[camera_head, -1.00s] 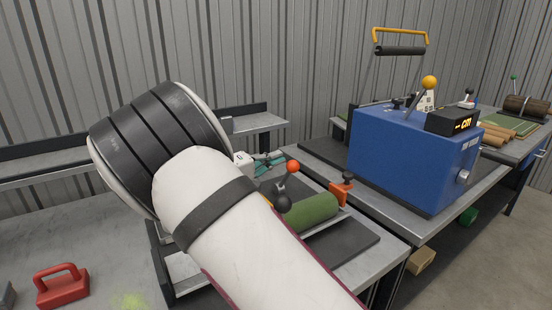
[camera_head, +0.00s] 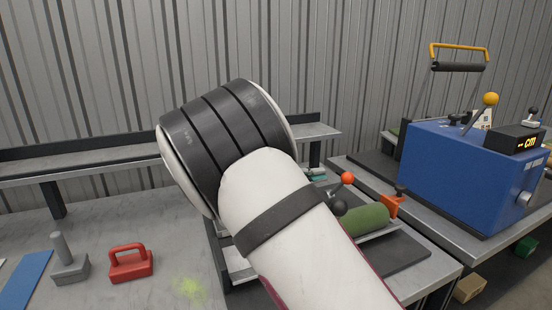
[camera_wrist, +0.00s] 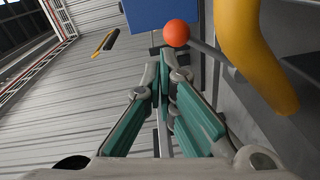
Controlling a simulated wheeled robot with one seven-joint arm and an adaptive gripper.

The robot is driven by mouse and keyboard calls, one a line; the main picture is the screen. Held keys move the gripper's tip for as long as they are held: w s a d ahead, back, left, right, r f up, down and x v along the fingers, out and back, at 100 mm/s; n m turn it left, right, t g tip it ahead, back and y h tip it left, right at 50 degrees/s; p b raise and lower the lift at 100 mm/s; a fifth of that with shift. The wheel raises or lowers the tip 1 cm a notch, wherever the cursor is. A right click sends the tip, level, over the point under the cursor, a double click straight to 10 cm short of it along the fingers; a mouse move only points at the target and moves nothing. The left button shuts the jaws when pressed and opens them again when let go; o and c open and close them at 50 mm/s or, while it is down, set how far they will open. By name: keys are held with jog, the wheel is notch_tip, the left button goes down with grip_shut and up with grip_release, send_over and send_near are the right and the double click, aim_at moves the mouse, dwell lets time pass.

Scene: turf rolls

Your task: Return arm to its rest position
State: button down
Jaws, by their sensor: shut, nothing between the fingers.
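My arm crosses the middle of the head view, a white link with a black banded joint, and hides part of the bench behind it. In the wrist view my gripper (camera_wrist: 160,85) is shut, with its teal-padded fingers meeting at the tips and nothing between them. In the head view only a small teal part of my gripper (camera_head: 316,175) shows past the arm. An orange-red ball knob on a lever (camera_wrist: 176,33) is close beyond the fingertips in the wrist view; I cannot tell whether they touch. The red ball knob (camera_head: 347,178) also shows in the head view.
A green roll (camera_head: 366,219) lies on the bench beside an orange clamp (camera_head: 391,206). A blue machine (camera_head: 445,170) with a yellow-knobbed lever stands right. A red-handled block (camera_head: 131,264) and a grey block with a post (camera_head: 70,266) stand left. A yellow curved part (camera_wrist: 250,55) is close in the wrist view.

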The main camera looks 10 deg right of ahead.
jog(key=s+d+r+m+g+y+p, duration=0.1)
jog(key=s+d+r+g+y+p, duration=0.25)
jog(key=s, duration=0.75)
jog(key=s+d+r+m+g+y+p, duration=0.1)
jog(key=s+d+r+m+g+y, duration=0.15)
jog(key=s+d+y, duration=0.55)
jog(key=s+a+r+t+y+p, duration=0.1)
jog(key=s+a+r+p, duration=0.1)
jog(key=s, duration=0.7)
jog(key=s+a+r+n+t+y+p, duration=0.1)
jog(key=s+a, duration=0.3)
jog(key=s, duration=0.5)
jog(key=s+a+r+t+y+p, duration=0.2)
jog(key=s+a+r+p, duration=0.1)
jog(key=s, duration=0.6)
jog(key=shift+a+r, duration=0.3)
jog(key=shift+r, duration=0.3)
jog(key=shift+w+y, duration=0.1)
jog(key=shift+y, duration=0.15)
